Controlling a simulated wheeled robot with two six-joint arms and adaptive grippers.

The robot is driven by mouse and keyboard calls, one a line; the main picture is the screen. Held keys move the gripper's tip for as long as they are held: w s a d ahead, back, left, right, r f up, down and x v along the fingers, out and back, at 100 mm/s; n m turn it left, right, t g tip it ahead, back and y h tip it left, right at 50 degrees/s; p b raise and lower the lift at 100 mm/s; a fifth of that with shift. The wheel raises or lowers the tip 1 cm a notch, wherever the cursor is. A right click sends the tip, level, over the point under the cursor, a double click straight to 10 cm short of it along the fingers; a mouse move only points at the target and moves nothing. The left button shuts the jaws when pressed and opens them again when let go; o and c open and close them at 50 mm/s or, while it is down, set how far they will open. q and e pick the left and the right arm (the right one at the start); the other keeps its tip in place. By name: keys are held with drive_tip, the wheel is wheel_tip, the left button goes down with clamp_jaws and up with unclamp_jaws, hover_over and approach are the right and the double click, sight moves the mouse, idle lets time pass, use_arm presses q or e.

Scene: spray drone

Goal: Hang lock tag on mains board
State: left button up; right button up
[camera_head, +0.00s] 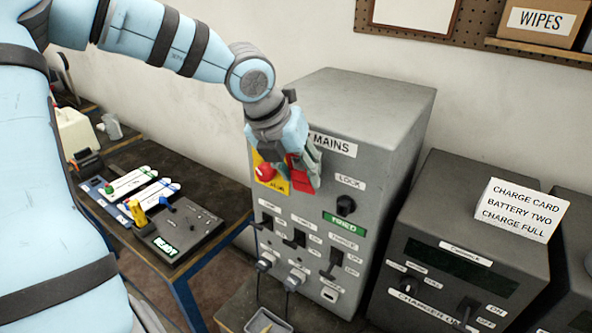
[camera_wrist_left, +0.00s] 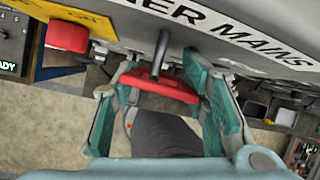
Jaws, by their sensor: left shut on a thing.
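The mains board is a grey cabinet (camera_head: 375,120) labelled MAINS, with a red knob (camera_head: 265,172) on a yellow plate (camera_head: 272,182) and a LOCK label beside a black knob. My left gripper (camera_head: 298,160) is at its upper front, shut on the red lock tag (camera_head: 302,180). In the left wrist view the tag (camera_wrist_left: 165,88) lies between the teal fingers of the gripper (camera_wrist_left: 165,100). A grey hook (camera_wrist_left: 162,52) on the board reaches down to the tag's upper edge. I cannot tell whether it passes through the tag. My right gripper is out of view.
A charger box (camera_head: 455,250) with a white charge card (camera_head: 525,210) on top stands to the right. A bench (camera_head: 150,160) with a control panel (camera_head: 190,230) is at left. Cables hang from the board's lower sockets, above a small tray (camera_head: 268,322).

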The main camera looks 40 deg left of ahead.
use_arm(q)
drive_tip(key=o, duration=1)
drive_tip(key=shift+w+a+f, duration=0.1)
drive_tip(key=shift+w, duration=0.05)
drive_tip(key=shift+o, duration=0.4)
drive_tip(key=shift+w+a, duration=0.15)
drive_tip(key=shift+w, duration=0.1)
